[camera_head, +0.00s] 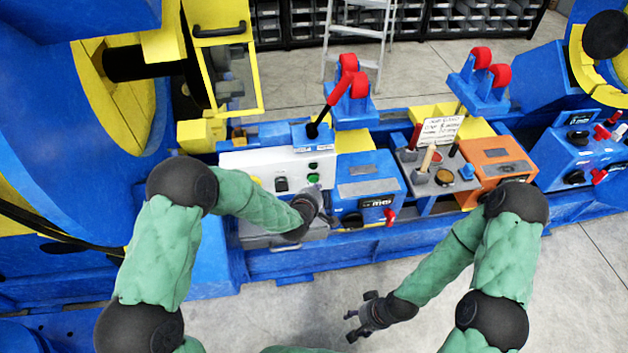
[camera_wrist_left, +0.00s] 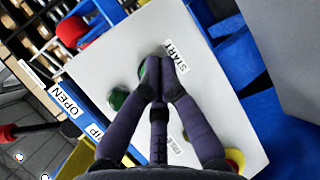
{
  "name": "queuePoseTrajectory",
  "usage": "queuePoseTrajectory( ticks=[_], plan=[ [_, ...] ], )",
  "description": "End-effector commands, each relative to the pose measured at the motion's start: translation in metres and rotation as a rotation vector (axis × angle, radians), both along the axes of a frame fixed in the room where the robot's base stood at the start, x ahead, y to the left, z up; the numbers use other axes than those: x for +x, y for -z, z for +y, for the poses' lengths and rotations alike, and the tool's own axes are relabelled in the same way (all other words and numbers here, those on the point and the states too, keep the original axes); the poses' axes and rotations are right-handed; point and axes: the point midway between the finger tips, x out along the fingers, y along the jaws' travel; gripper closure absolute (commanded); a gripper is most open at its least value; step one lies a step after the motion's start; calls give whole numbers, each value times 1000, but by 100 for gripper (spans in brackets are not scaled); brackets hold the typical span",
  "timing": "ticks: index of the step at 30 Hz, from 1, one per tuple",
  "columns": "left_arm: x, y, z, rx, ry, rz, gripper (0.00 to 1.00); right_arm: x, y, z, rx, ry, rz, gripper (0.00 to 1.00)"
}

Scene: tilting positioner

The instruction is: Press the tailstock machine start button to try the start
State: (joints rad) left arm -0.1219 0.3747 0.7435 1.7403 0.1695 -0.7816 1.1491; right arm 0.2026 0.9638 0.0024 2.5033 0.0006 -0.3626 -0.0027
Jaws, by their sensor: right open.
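The light grey control panel (camera_head: 240,160) is on the blue machine bed, left of centre. It carries two green buttons (camera_head: 313,178), a dark switch (camera_head: 281,184) and a yellow part at its left. My left gripper (camera_head: 318,197) is at the panel's right side, close to the green buttons. In the left wrist view its fingers (camera_wrist_left: 160,68) are shut together with nothing between them. The tips are over a green button (camera_wrist_left: 143,68), partly hidden, beside the START label (camera_wrist_left: 176,52); contact cannot be told. Another green button (camera_wrist_left: 118,98) is clear. My right gripper (camera_head: 362,320) is open and empty above the floor.
A red-handled lever (camera_head: 336,100) rises behind the panel. A blue box (camera_head: 368,178), a grey tool tray (camera_head: 440,190) and an orange box (camera_head: 500,155) stand to the right. A large blue positioner (camera_head: 60,110) fills the left. Floor in front is clear.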

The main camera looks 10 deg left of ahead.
Motion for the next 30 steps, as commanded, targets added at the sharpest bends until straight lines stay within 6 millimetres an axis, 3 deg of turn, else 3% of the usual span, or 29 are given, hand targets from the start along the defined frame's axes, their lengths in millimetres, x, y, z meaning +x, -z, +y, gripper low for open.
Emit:
queuePoseTrajectory(
  ticks=[30],
  plan=[
    [8,-1,3,0,0,0,100,0,6,0,0,0,0,43]
  ],
)
